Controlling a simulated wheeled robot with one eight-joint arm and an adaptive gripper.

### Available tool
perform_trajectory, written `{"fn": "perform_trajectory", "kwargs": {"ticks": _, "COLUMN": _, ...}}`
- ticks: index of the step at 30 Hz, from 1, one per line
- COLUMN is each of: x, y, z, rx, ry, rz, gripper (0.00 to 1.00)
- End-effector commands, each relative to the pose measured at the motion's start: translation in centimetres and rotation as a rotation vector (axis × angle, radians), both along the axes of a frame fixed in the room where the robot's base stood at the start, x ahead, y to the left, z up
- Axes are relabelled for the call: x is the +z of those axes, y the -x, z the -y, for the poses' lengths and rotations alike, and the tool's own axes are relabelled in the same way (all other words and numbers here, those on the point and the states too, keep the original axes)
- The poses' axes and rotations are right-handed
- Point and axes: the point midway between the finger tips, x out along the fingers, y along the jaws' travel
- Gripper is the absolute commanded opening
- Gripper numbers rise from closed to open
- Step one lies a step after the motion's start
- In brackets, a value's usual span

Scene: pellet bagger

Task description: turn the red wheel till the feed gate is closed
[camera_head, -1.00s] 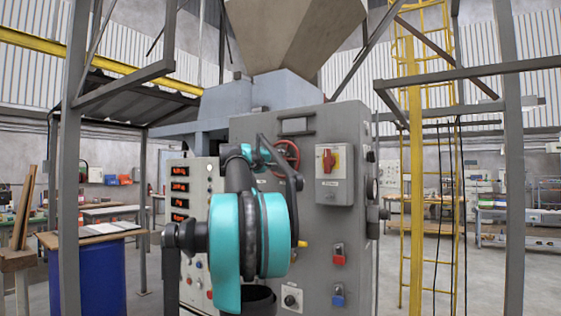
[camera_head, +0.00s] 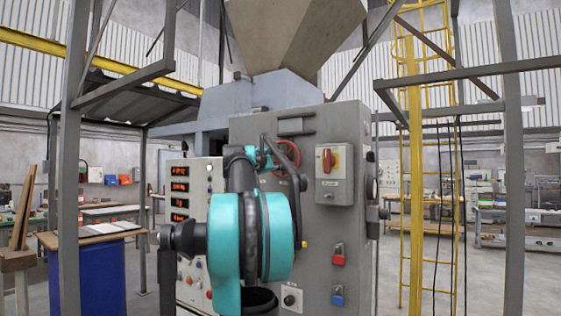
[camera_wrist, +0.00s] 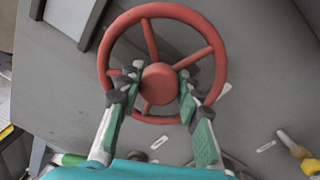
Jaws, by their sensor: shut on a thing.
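The red wheel (camera_wrist: 160,84) fills the upper middle of the wrist view, with its round hub, spokes and rim in front of a grey panel. My gripper (camera_wrist: 157,86) has one finger on each side of the hub, inside the rim, and is shut on the wheel. The lower spokes are partly hidden by the fingers. In the head view the red wheel (camera_head: 293,154) shows only in part behind my teal and black arm, on the grey machine face. I cannot make out the feed gate in either view.
A switch box with a red handle (camera_head: 328,161) sits right of the wheel. Red (camera_head: 338,254) and blue (camera_head: 338,294) padlock-like pieces hang below it. A display panel (camera_head: 183,190) stands left of my arm. A yellow-tipped lever (camera_wrist: 290,143) is at lower right.

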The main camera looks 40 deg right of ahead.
Motion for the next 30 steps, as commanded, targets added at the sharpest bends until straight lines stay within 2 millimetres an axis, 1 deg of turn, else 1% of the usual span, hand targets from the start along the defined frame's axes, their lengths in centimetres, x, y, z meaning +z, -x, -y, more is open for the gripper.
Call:
{"fn": "perform_trajectory", "kwargs": {"ticks": 6, "x": -0.09, "y": -0.01, "z": -0.02, "rx": 0.001, "ry": 0.063, "rz": -0.159, "gripper": 0.00}}
{"fn": "perform_trajectory", "kwargs": {"ticks": 15, "x": -0.09, "y": 0.03, "z": 0.00, "rx": 0.000, "ry": 0.122, "rz": -0.302, "gripper": 0.00}}
{"fn": "perform_trajectory", "kwargs": {"ticks": 21, "x": -0.10, "y": 0.03, "z": 0.00, "rx": 0.000, "ry": 0.140, "rz": -0.344, "gripper": 0.00}}
{"fn": "perform_trajectory", "kwargs": {"ticks": 30, "x": -0.12, "y": 0.04, "z": 0.00, "rx": 0.000, "ry": 0.145, "rz": -0.356, "gripper": 0.00}}
